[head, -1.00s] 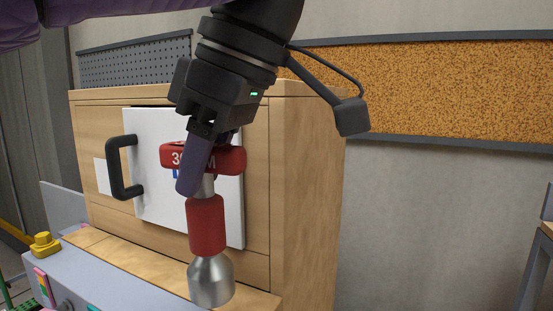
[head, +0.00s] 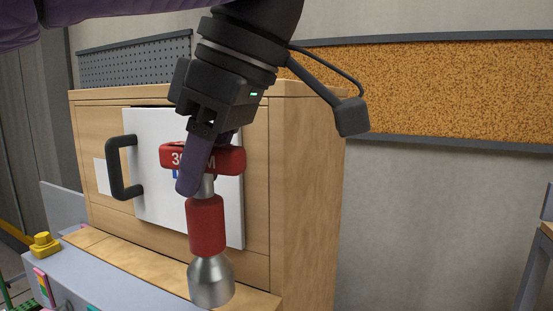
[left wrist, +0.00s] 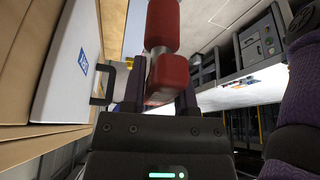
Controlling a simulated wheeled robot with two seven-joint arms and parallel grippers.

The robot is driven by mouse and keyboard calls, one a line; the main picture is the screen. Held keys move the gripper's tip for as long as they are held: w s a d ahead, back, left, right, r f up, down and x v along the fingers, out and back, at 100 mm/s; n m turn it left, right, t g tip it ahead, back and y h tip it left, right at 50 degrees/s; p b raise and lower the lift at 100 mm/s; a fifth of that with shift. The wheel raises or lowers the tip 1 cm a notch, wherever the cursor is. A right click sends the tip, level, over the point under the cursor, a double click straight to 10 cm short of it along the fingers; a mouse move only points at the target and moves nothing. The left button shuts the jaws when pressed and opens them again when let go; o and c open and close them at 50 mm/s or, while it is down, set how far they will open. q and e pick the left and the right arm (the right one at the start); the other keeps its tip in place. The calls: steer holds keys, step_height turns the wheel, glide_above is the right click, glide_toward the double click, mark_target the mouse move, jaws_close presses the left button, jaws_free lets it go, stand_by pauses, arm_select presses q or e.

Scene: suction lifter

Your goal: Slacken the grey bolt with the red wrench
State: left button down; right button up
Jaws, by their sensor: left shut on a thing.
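The red wrench (head: 206,226) hangs upright from my left gripper (head: 194,178), with a red T-shaped handle at the top and a silver socket at its lower end. The left gripper is shut on the handle. In the left wrist view the red wrench (left wrist: 162,28) stands between the fingers of the left gripper (left wrist: 161,92). The socket hangs in the air in front of the wooden cabinet. I cannot make out the grey bolt in either view. My right gripper is not in view.
A wooden cabinet (head: 307,190) with a white door panel (head: 150,190) and a black handle (head: 116,170) stands behind the wrench. A yellow knob-like piece (head: 44,244) sits on a grey surface (head: 115,285) at lower left. A cork board (head: 440,90) hangs on the wall.

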arm_select(q)
steer(key=m, duration=0.1)
steer(key=m+t, duration=0.1)
steer(key=m, duration=0.1)
steer(key=shift+d+f, duration=0.1)
steer(key=shift+f, duration=0.15)
steer(key=m+t+h, duration=0.1)
steer(key=m, duration=0.2)
steer(key=shift+w+d, duration=0.1)
steer(key=m+t+h, duration=0.1)
steer(key=m, duration=0.2)
steer(key=shift+m+p, duration=0.35)
steer(key=shift+m, duration=0.05)
steer(key=m, duration=0.1)
steer(key=m+h, duration=0.1)
steer(key=m, duration=0.1)
steer(key=shift+r+t, duration=0.4)
steer(key=m, duration=0.1)
steer(key=r+m+h, duration=0.1)
steer(key=m, duration=0.2)
steer(key=shift+a+r+h, duration=0.25)
steer(key=shift+a+h, duration=0.1)
steer(key=shift+h, duration=0.05)
steer(key=shift+s+r+m, duration=0.2)
steer(key=shift+r+m, duration=0.1)
steer(key=shift+m, duration=0.3)
